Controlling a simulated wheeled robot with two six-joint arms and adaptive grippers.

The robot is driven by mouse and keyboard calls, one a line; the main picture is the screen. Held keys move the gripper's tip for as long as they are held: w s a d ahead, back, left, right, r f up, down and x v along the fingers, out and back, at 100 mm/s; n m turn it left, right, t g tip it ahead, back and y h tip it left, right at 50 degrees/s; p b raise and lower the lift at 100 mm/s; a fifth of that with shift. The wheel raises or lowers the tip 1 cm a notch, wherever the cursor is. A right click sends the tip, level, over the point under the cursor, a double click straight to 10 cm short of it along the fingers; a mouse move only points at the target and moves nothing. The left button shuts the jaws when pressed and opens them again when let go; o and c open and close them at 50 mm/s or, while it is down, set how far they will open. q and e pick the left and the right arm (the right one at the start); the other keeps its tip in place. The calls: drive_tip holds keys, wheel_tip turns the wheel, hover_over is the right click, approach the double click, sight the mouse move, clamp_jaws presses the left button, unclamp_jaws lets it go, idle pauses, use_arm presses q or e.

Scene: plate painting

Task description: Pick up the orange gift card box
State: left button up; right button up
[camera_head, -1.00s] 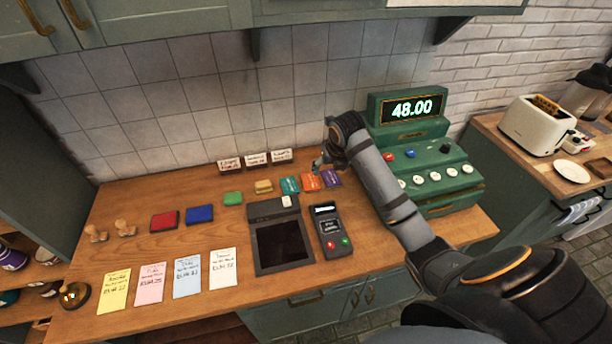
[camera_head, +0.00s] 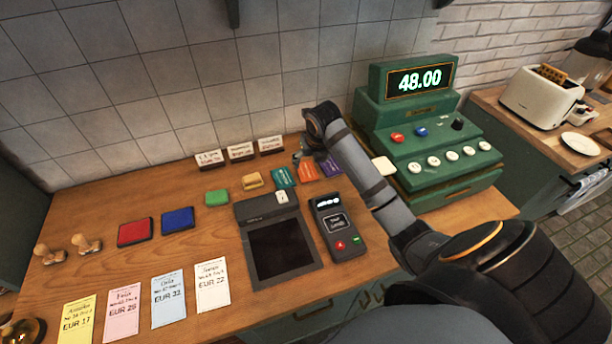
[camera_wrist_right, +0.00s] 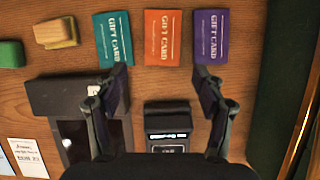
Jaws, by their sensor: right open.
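The orange gift card box (camera_wrist_right: 163,38) lies on the wooden counter between a teal gift card box (camera_wrist_right: 114,38) and a purple gift card box (camera_wrist_right: 211,36). In the head view the orange box (camera_head: 306,172) is in the same row, close to my right gripper (camera_head: 303,158). In the right wrist view my right gripper (camera_wrist_right: 160,80) is open and empty, its fingers spread below the orange box, with the box's column between them. The gap in height to the box is hard to tell. My left gripper is not in view.
A card terminal (camera_head: 337,228) and a dark tablet (camera_head: 280,250) lie in front of the cards. A green cash register (camera_head: 430,150) stands to the right. Small signs (camera_head: 240,151) stand behind.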

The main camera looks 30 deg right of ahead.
sight(307, 172)
drive_tip(key=x, duration=0.3)
drive_tip(key=shift+d+f+p, duration=0.1)
drive_tip(key=shift+f+p, duration=0.25)
drive_tip(key=shift+f, duration=0.05)
drive_tip(key=shift+w+f, duration=0.3)
drive_tip(key=shift+f, duration=0.15)
drive_tip(key=shift+w+d+f, duration=0.1)
drive_tip(key=p+x, duration=0.1)
drive_tip(key=x, duration=0.3)
drive_tip(key=shift+w+d+f+p, duration=0.15)
drive_tip(key=shift+w+d+p, duration=0.1)
drive_tip(key=shift+w+p, duration=0.1)
drive_tip(key=shift+w+f, duration=0.1)
drive_tip(key=shift+f, duration=0.05)
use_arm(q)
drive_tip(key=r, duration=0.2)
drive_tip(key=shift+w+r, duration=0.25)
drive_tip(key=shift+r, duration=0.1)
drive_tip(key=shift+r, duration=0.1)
use_arm(e)
drive_tip(key=shift+f, duration=0.2)
drive_tip(key=shift+c, duration=0.2)
